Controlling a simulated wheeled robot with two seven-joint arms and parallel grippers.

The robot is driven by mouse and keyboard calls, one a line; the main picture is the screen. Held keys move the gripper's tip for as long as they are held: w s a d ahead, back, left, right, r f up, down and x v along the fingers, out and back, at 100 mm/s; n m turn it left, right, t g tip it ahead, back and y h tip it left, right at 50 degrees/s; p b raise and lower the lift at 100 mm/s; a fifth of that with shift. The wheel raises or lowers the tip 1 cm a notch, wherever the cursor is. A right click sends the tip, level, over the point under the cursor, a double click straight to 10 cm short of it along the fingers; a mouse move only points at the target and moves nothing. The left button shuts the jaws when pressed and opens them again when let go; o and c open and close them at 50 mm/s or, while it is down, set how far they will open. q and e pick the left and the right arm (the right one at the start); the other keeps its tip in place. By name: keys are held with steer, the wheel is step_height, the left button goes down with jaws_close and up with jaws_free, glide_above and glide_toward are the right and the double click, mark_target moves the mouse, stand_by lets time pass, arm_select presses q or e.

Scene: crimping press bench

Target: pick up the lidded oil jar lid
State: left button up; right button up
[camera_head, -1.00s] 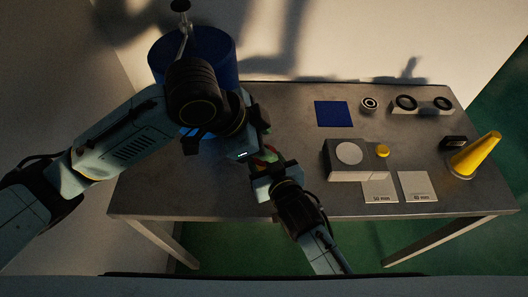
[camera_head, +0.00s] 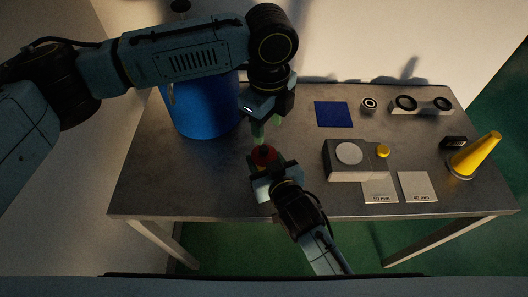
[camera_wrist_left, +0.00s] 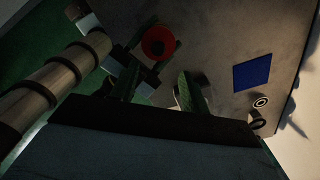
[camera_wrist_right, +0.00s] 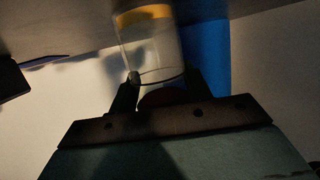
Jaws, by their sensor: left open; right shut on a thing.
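The oil jar (camera_wrist_right: 150,55) is a clear cylinder with a yellow-amber band at one end, seen in the right wrist view. My right gripper (camera_wrist_right: 165,92) is shut on it. In the head view a red round top with a dark centre (camera_head: 264,154) shows at the fingers of this right gripper (camera_head: 269,163); I take it for the lid. It also shows in the left wrist view (camera_wrist_left: 158,42). My left gripper (camera_head: 267,131) is open and empty, its fingers pointing down just behind the red top and apart from it. The jar body is mostly hidden in the head view.
A large blue drum (camera_head: 205,108) stands at the table's left. A blue square (camera_head: 333,114) lies at the back. A grey block with a white disc (camera_head: 349,153), a yellow cone (camera_head: 476,153) and two white cards (camera_head: 417,187) are at right. The table's front left is clear.

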mark_target(265, 149)
arm_select(q)
steer(key=f, duration=0.7)
steer(key=shift+a+f, duration=0.3)
steer(key=shift+f, duration=0.05)
jaws_close()
